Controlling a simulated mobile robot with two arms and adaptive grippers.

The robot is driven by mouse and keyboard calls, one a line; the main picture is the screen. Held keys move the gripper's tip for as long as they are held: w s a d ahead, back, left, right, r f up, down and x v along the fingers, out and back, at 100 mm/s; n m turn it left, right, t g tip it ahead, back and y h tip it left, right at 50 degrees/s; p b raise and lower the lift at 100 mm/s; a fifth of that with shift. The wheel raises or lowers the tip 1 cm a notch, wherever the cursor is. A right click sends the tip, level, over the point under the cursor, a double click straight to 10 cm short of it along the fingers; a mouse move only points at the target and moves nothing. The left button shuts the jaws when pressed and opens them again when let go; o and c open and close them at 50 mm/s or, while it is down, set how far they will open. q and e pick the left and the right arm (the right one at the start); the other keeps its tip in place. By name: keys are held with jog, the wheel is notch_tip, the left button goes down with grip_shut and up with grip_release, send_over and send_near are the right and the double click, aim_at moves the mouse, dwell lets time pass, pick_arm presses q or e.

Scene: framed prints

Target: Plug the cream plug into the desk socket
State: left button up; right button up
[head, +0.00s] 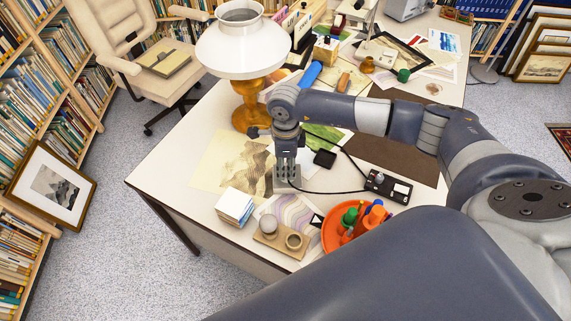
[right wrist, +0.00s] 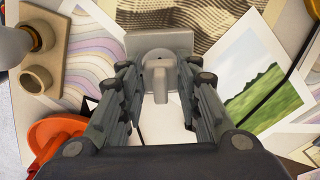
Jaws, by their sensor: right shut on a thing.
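My right gripper (head: 287,160) points down over the desk, left of its middle. The plug is in front of the desk socket (right wrist: 183,42), a flat grey box standing on the desk. The plug looks lined up with the socket's face. Its prongs are hidden, so I cannot tell whether they are inserted. My left gripper is not in view.
A white-shaded lamp (head: 243,48) stands behind the gripper. A black adapter (head: 325,158) and a black power strip (head: 388,187) with a cable lie to the right. A stack of cards (head: 234,206), a wooden holder (head: 268,238) and an orange tray (head: 330,236) stand in front.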

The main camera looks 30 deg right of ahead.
aim_at(286, 164)
dwell(0.5)
jog(key=shift+f+b, duration=0.65)
jog(key=shift+b, duration=0.15)
jog(key=o, duration=1.1)
jog(key=shift+r, duration=0.15)
notch_tip(286, 164, up, 12)
jog(key=shift+f, duration=0.1)
